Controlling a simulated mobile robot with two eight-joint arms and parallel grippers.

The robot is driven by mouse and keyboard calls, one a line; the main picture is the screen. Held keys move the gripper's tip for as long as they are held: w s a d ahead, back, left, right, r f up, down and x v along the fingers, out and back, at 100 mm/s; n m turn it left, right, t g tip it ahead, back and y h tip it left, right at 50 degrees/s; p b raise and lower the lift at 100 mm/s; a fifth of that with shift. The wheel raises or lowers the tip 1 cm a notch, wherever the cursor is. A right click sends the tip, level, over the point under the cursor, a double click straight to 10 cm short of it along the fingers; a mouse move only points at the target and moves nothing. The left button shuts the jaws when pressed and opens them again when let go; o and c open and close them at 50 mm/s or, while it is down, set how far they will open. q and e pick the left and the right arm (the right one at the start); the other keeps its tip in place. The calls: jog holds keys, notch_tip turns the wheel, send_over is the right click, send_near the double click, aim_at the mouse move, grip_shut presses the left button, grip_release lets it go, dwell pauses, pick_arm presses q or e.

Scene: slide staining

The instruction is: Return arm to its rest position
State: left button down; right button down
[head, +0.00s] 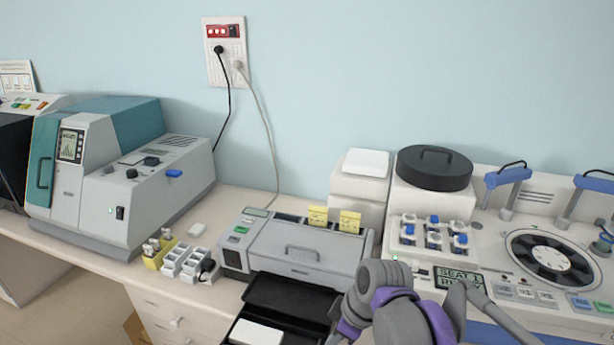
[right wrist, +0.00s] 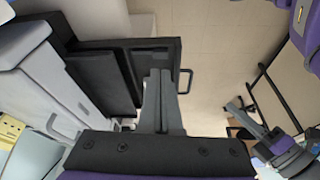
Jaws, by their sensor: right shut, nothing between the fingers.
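My right arm (head: 400,310), grey with purple bands, reaches in at the bottom of the head view, in front of the slide printer. Its gripper (right wrist: 160,78) shows in the right wrist view. The grey fingers are together with nothing between them. In that view they lie across the front edge of a black open tray (right wrist: 105,75); I cannot tell whether they touch it.
The grey printer (head: 305,247) has its black tray (head: 290,295) out, with a white block (head: 255,333) on it. A teal-and-grey machine (head: 165,180) stands left, a stainer (head: 510,260) right. Small racks (head: 188,262) sit between. Floor (right wrist: 210,50) is open beyond the tray.

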jog(key=s+d+f+m+t+h, duration=0.3)
jog(key=s+d+f+m, duration=0.3)
jog(key=s+d+m, duration=0.5)
jog(key=shift+s+d+f+m+t, duration=0.35)
jog(key=shift+m+t, duration=0.25)
jog(key=shift+m, duration=0.3)
dwell(0.8)
